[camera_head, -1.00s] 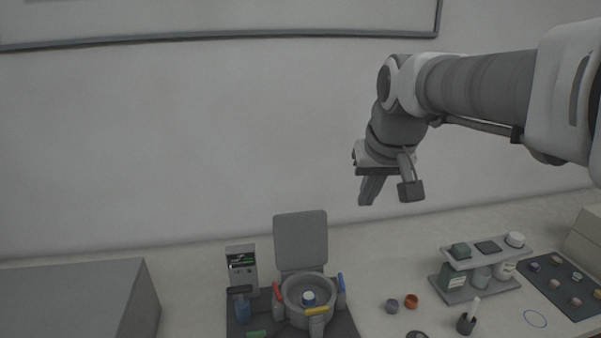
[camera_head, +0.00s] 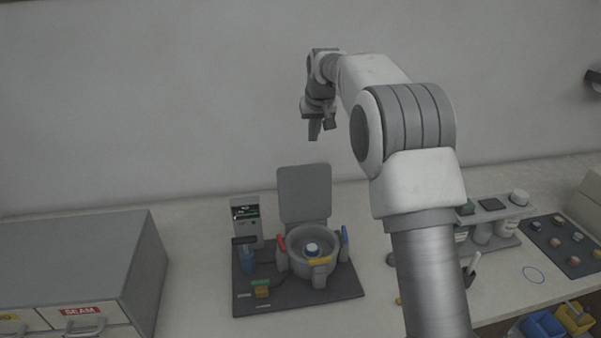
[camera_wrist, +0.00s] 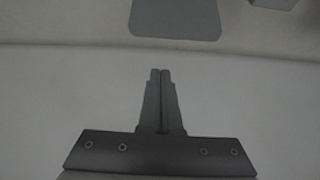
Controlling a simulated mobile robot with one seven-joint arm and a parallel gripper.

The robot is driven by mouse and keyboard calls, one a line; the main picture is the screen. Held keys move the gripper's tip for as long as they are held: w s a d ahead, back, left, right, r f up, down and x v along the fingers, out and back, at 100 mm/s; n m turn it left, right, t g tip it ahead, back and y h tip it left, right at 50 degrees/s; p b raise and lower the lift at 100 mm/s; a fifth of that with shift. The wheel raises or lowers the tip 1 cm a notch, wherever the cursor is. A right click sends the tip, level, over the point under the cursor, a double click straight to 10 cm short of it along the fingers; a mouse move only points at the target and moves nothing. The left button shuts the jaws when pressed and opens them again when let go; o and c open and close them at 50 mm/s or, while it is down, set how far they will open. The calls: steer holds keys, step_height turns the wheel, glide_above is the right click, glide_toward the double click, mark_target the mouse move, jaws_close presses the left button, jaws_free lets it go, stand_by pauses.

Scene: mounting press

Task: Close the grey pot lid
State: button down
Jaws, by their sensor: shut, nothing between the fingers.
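The grey pot lid (camera_head: 304,193) stands upright, open, at the back of the round grey pot (camera_head: 296,262) on a dark base plate. A white and blue piece (camera_head: 312,248) sits inside the pot. My gripper (camera_head: 314,138) is above and behind the lid near the wall, fingers pointing down, apart from it. In the wrist view my gripper (camera_wrist: 160,72) has its two fingers together with nothing between them. The lid's edge (camera_wrist: 175,18) shows at the top of that view, beyond the fingertips.
A grey control box (camera_head: 246,222) stands left of the lid. Red, blue and yellow clamps ring the pot. A grey drawer cabinet (camera_head: 85,262) is at the left. A rack (camera_head: 508,212) and a dark tray (camera_head: 570,240) with several pieces stand at the right. My arm hides part of the table.

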mark_target(300, 172)
steer(key=w+a+f, duration=0.1)
steer(key=f, duration=0.1)
steer(key=w+a+f, duration=0.1)
steer(key=w+f, duration=0.1)
steer(key=f, duration=0.1)
steer(key=w+a+f, duration=0.1)
steer(key=w+f, duration=0.1)
steer(key=shift+a+f, duration=0.25)
steer(key=shift+f, duration=0.15)
steer(key=shift+w+f+p, duration=0.1)
steer(key=shift+f+p, duration=1.15)
steer(key=shift+f, duration=2.7)
steer(key=shift+n+b, duration=0.3)
steer(key=shift+b, duration=0.2)
